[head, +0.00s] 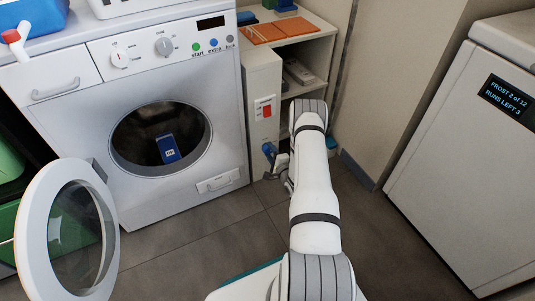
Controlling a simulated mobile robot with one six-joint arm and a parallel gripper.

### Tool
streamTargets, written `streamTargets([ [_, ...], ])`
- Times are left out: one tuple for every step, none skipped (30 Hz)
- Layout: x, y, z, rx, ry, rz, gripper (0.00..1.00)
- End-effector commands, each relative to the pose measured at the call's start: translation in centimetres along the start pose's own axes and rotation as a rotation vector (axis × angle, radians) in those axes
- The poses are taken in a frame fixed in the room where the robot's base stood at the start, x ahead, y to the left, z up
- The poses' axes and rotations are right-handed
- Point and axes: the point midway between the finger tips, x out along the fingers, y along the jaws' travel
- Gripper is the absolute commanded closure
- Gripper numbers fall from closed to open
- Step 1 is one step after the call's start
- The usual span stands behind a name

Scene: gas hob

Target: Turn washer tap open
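A small blue part (268,149), which looks like a tap handle, shows low on the front of the narrow white cabinet (262,78), just right of the washer. My gripper (275,168) is small and dark there, close below and beside the blue part, and partly hidden behind my white arm. I cannot tell whether its fingers touch the blue part or whether they are open or shut. The washer (222,101) stands at the left with its round door (30,235) swung open. A blue packet (168,149) shows in its drum opening.
A white label with a red mark (266,107) is on the cabinet front above the blue part. A freezer (443,160) with a lit display stands at the right. A blue container with a red spout (17,40) sits top left. Bare floor (215,245) lies in front.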

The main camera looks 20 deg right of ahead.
Motion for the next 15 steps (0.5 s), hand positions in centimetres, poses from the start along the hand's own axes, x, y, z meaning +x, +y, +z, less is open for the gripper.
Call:
streamTargets([
  [0.14, -0.14, -0.04, -0.001, 0.000, -0.003, 0.54],
  [0.14, -0.13, -0.04, -0.001, 0.000, -0.003, 0.52],
  [0.12, -0.12, -0.04, -0.001, 0.000, -0.003, 0.49],
  [0.11, -0.11, -0.04, -0.001, 0.000, -0.002, 0.46],
  [0.09, -0.09, -0.04, -0.001, 0.000, -0.002, 0.44],
  [0.08, -0.08, -0.04, -0.001, 0.001, -0.002, 0.40],
  [0.07, -0.07, -0.04, -0.001, 0.001, -0.002, 0.38],
  [0.05, -0.06, -0.04, -0.001, 0.001, -0.001, 0.36],
  [0.04, -0.05, -0.04, 0.000, 0.001, -0.001, 0.36],
  [0.03, -0.05, -0.04, 0.000, 0.001, -0.001, 0.36],
  [0.03, -0.04, -0.04, 0.000, 0.001, -0.001, 0.36],
  [0.02, -0.03, -0.04, 0.000, 0.001, -0.001, 0.36],
  [0.01, -0.03, -0.04, 0.000, 0.001, -0.001, 0.36],
  [-0.01, -0.03, -0.04, 0.000, 0.001, -0.001, 0.36],
  [-0.10, -0.04, -0.05, 0.000, 0.001, 0.000, 0.36],
])
